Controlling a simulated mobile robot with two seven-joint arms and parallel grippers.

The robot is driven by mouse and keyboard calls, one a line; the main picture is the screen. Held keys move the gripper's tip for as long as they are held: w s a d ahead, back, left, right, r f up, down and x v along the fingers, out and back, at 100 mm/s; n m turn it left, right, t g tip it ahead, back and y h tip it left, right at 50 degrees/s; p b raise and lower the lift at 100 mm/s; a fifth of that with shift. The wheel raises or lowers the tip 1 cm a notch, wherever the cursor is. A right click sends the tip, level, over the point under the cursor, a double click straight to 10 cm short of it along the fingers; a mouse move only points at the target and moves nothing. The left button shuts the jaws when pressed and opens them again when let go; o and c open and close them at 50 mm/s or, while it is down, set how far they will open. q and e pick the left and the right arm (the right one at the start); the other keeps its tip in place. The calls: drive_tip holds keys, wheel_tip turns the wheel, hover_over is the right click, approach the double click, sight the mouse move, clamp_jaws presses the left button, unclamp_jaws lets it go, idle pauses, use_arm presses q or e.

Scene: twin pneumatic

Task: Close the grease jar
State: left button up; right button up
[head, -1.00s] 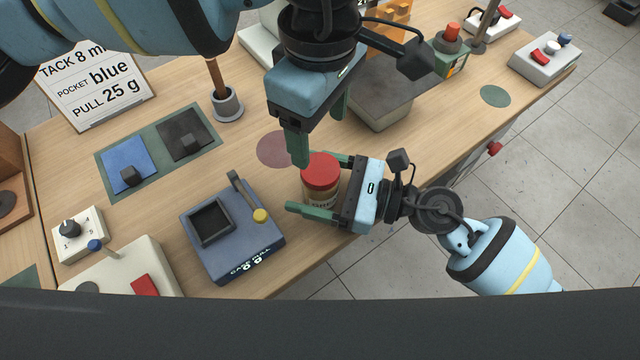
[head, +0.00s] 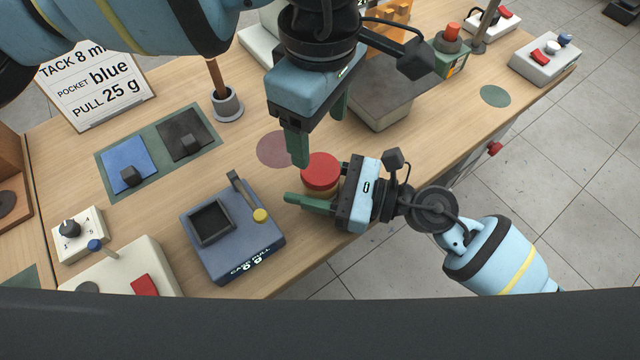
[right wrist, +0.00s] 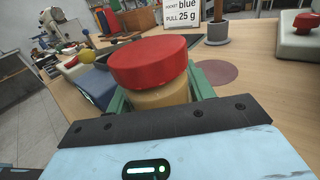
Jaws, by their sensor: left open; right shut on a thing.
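The grease jar has a red lid (head: 321,170) on top and a tan body (head: 322,192), of which little shows in the head view. In the right wrist view the lid (right wrist: 148,62) sits over the tan body (right wrist: 160,95), and I cannot tell if it is fully seated. My right gripper (head: 311,188) is shut on the jar, with green fingers on both sides of the body below the lid. My left gripper (head: 321,140) is open and empty, pointing down just above and behind the lid in the head view.
A blue-grey device (head: 232,240) with a square recess and lever stands left of the jar. A mauve disc (head: 273,150) lies behind it. A grey block (head: 385,105) stands behind my left gripper. The table's front edge runs close to the jar.

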sight(320, 168)
use_arm(q)
drive_tip(key=n, duration=0.4)
drive_tip(key=shift+n, duration=0.3)
use_arm(e)
clamp_jaws()
use_arm(q)
drive_tip(key=n, duration=1.3)
drive_tip(key=shift+f, duration=4)
drive_tip(key=shift+c, duration=0.4)
